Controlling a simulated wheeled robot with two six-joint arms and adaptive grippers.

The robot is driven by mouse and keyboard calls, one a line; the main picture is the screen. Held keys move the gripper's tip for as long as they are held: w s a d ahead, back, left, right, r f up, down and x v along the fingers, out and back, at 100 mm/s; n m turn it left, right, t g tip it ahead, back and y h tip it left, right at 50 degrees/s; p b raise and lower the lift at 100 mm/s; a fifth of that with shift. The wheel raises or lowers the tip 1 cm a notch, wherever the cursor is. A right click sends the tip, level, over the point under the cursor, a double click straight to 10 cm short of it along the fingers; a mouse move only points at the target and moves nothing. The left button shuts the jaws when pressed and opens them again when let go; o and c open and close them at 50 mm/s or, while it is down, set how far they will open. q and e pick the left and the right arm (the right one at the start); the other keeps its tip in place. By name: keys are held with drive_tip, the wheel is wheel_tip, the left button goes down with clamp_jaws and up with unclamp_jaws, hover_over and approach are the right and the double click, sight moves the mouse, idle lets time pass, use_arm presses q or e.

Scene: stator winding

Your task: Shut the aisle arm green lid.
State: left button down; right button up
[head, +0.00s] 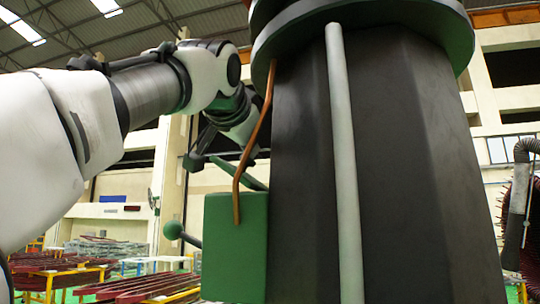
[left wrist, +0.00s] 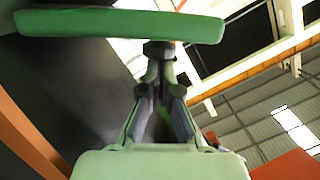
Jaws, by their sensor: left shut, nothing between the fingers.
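A green box (head: 235,250) is fixed on the left side of a large dark column in the head view. Its green lid (head: 240,172) stands raised and tilted above the box top, so the box is open. The lid's slab (left wrist: 110,24) also crosses the top of the left wrist view. My left gripper (head: 195,158) is at the lid's outer end, partly hidden by my arm. In the left wrist view my left gripper (left wrist: 159,52) is shut and empty, its tips right by the lid's edge. Whether they touch cannot be told. My right gripper is not in view.
The dark column (head: 390,180) with a grey pipe (head: 343,170) fills the right of the head view. A copper-coloured pipe (head: 240,180) runs down onto the box. A green ball-ended handle (head: 173,230) sticks out left of the box. Racks stand far behind.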

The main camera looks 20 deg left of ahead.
sight(226, 162)
use_arm(q)
drive_tip(key=shift+w, duration=0.15)
drive_tip(key=shift+s+a+n, duration=0.3)
drive_tip(key=shift+s, duration=0.15)
drive_tip(key=shift+w+a+f+n+h, duration=0.2)
drive_tip(key=shift+w+a+n+h, duration=0.05)
drive_tip(key=shift+w+n+h, duration=0.05)
drive_tip(key=shift+s+a+f+n+h+b, duration=0.15)
drive_tip(key=shift+a+f+n+b, duration=0.15)
drive_tip(key=shift+a+n, duration=0.2)
drive_tip(key=shift+w+a+f+n+h+b, duration=0.15)
drive_tip(key=shift+a+n+b, duration=0.2)
drive_tip(key=shift+n, duration=0.25)
drive_tip(key=shift+a+f+n+b, duration=0.4)
drive_tip(key=shift+a+f+n, duration=0.1)
drive_tip(key=shift+a+n, duration=0.25)
drive_tip(key=shift+a+f, duration=0.15)
drive_tip(key=shift+f, duration=0.1)
